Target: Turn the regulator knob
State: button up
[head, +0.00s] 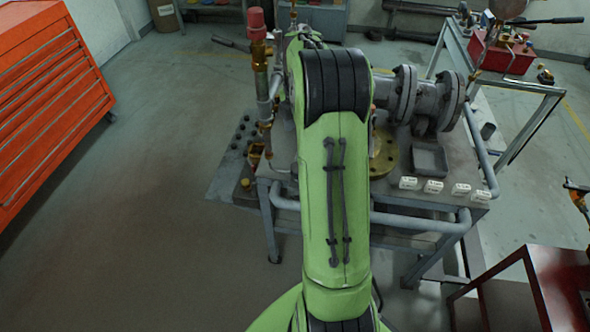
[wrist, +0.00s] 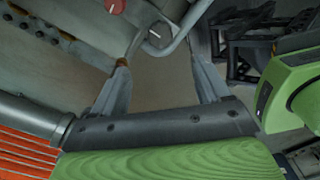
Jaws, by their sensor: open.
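A red knob-like cap (head: 257,22) tops an upright brass fitting (head: 260,52) at the table's left side, left of my arm in the head view. In the wrist view, a red round knob (wrist: 115,6) with a pale mark is cut by the top edge. A grey round part (wrist: 160,35) with a white line lies below and right of it. I cannot tell for sure which is the regulator knob. My gripper (wrist: 158,66) is open and empty, its fingers wide apart below these parts in the picture. My arm hides the gripper in the head view.
The steel table (head: 400,202) bears a flanged grey valve (head: 425,98), a brass flange (head: 383,152), a small tray (head: 430,160) and several white labelled blocks (head: 434,187). An orange tool cabinet (head: 45,95) stands at left.

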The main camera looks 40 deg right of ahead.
notch_tip(320, 180, down, 14)
jog(key=b, duration=0.3)
jog(key=shift+r, duration=0.1)
jog(key=c, duration=1)
jog(key=shift+c, duration=0.2)
jog(key=shift+m, duration=0.3)
